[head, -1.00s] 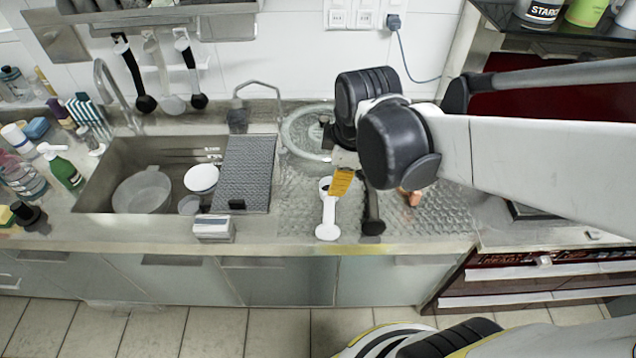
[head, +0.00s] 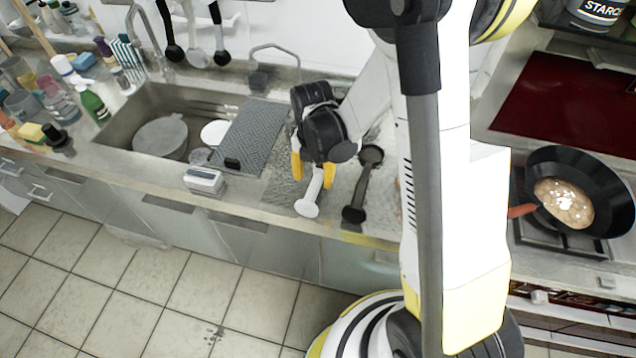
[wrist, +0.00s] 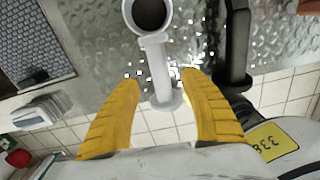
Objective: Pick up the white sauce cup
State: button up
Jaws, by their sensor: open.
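The white sauce cup (head: 308,207) with its long handle lies on the counter near the front edge. In the wrist view the cup (wrist: 150,37) shows a round bowl with a dark inside at the top, and its handle runs down between my fingers. My gripper (head: 312,172) is over the cup, with its yellow fingers on either side of the handle. In the wrist view my gripper (wrist: 160,82) is open, with gaps between the handle and both fingers. The cup's bowl is hidden by my gripper in the head view.
A black ladle-like utensil (head: 355,208) lies close to the right of the cup. A pan (head: 620,200) with food sits on the hob at the right.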

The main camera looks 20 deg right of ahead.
aim_at(314, 186)
notch_tip(314, 186, down, 5)
jog(key=b, duration=0.2)
jog(key=shift+f+b, duration=0.15)
jog(key=shift+b, duration=0.2)
grip_shut()
